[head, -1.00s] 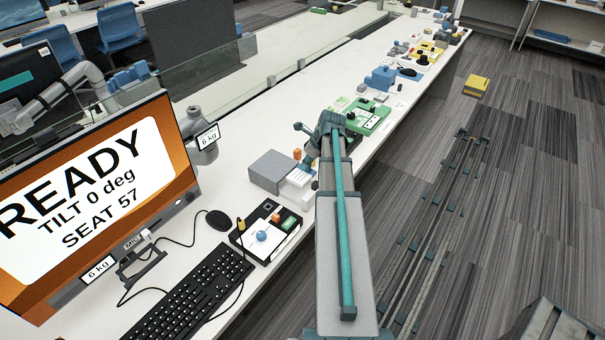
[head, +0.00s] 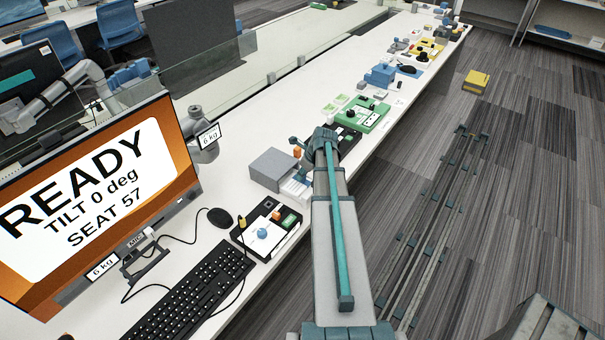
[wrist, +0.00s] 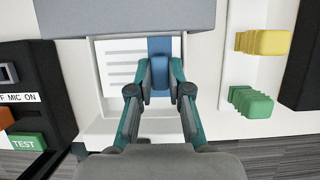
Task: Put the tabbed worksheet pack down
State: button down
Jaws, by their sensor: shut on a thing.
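In the wrist view the worksheet pack (wrist: 120,68) is a white sheet with grey lines and a blue strip with a blue tab (wrist: 160,78). My gripper (wrist: 160,66) is shut on the blue tab. The pack's far end passes out of sight at a grey box (wrist: 125,16), and a white tray-like surface (wrist: 112,127) shows around it. I cannot tell whether the pack touches that surface. In the head view the grey box (head: 272,166) stands on the bench with white pages beside it; my arm hides most of the gripper there.
A black panel (wrist: 32,85) with a green TEST button is at the left in the wrist view. Yellow (wrist: 262,42) and green (wrist: 250,102) blocks are at the right. The bench (head: 245,128) holds a keyboard (head: 190,298), a monitor and more kits farther along.

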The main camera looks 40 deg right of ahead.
jog(key=shift+f, duration=0.15)
jog(key=c, duration=1.1)
grip_release()
jog(key=b+v, duration=0.2)
jog(key=v, duration=1)
